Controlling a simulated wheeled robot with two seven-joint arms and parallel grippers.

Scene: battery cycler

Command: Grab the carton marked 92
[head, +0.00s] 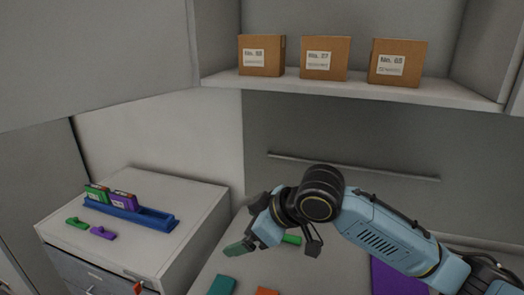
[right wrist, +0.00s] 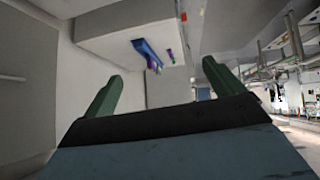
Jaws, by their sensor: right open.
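Three brown cartons stand on the upper shelf in the head view: a left carton (head: 262,70), a middle carton (head: 325,73) and a right carton (head: 396,76). Each has a white label that starts with "No."; the digits are blurred, so I cannot tell surely which one reads 92. My right gripper (head: 262,243) is below the shelf, over the lower worktop and apart from the cartons. Its green fingers stand apart with nothing between them in the right wrist view (right wrist: 163,75). No carton shows in that view. My left gripper is out of view.
The shelf (head: 350,90) has a bare front edge and side walls. A bar (head: 350,167) runs along the wall below. A blue rack (head: 130,212) with green and purple pieces sits on the left cabinet (head: 165,255). Teal, orange and purple items lie on the worktop.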

